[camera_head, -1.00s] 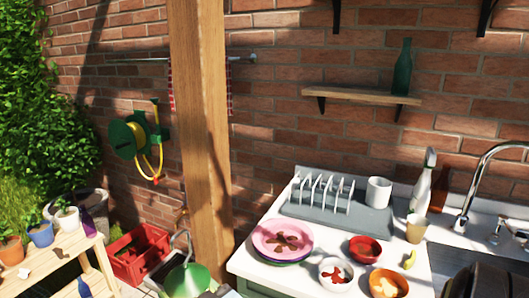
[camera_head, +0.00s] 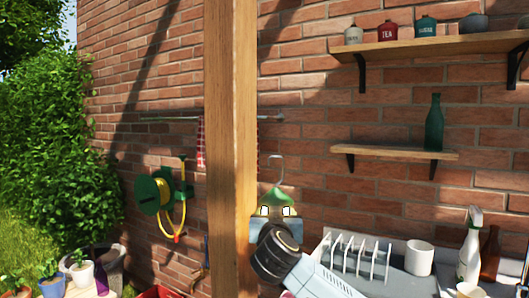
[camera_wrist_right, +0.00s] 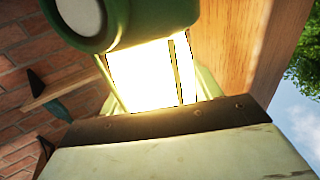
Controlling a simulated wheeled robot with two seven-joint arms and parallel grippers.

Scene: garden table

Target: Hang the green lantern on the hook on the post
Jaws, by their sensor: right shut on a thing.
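The green lantern (camera_head: 277,199) is off the ground in the head view, roughly upright beside the right edge of the wooden post (camera_head: 231,130). Its thin wire handle (camera_head: 280,171) stands up above its green cap. My right gripper (camera_head: 275,228) is shut on the lantern and hides its lower part. In the right wrist view the lantern's glowing pane (camera_wrist_right: 150,75) fills the middle, and the post (camera_wrist_right: 245,45) rises to its right. I cannot make out the hook on the post in either view. My left gripper is not in view.
A brick wall stands behind. A shelf with a green bottle (camera_head: 434,122) and a higher shelf (camera_head: 430,47) with jars are on the right. A counter with a dish rack (camera_head: 358,255) and mug (camera_head: 419,258) is below. A hose reel (camera_head: 154,192) hangs left of the post.

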